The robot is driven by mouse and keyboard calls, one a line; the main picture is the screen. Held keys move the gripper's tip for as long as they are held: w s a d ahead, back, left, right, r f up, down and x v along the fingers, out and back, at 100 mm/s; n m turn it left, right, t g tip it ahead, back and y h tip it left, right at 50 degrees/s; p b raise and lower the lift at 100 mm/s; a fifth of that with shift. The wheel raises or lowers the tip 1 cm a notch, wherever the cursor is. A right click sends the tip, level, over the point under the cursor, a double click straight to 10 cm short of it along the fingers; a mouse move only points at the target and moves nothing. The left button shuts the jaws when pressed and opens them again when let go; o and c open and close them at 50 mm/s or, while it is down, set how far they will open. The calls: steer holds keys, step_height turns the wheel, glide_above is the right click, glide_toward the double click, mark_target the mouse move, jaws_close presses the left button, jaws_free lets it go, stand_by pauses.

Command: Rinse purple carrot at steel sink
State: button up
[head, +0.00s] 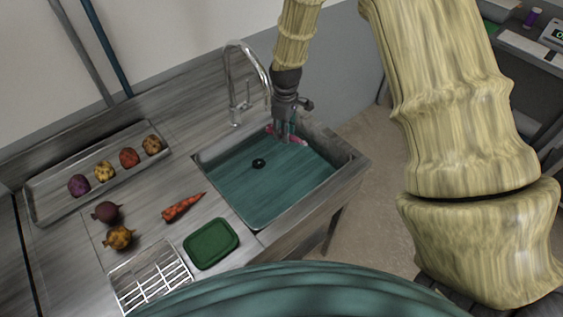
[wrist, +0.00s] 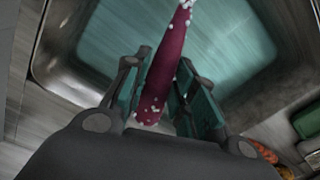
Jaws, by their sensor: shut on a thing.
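The purple carrot (wrist: 162,78) shows in the wrist view, magenta-purple with small white specks on it. My gripper (wrist: 157,95) is shut on it, with a teal finger on either side. In the head view my gripper (head: 284,132) hangs over the back right part of the sink, and a pink bit of the carrot (head: 298,140) shows beside the fingers. The steel sink (head: 262,202) has a teal-looking basin with a dark drain. The curved steel faucet (head: 231,78) stands at its back edge, left of my gripper. I cannot tell whether water runs.
An orange carrot (head: 184,206) and a green dish (head: 211,243) lie left of the sink. Two round vegetables (head: 107,212) and a wire rack (head: 150,278) are farther left. A tray (head: 60,205) holds several vegetables at the back left.

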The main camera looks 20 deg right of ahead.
steer(key=shift+r+p, duration=1.35)
steer(key=shift+r, duration=0.7)
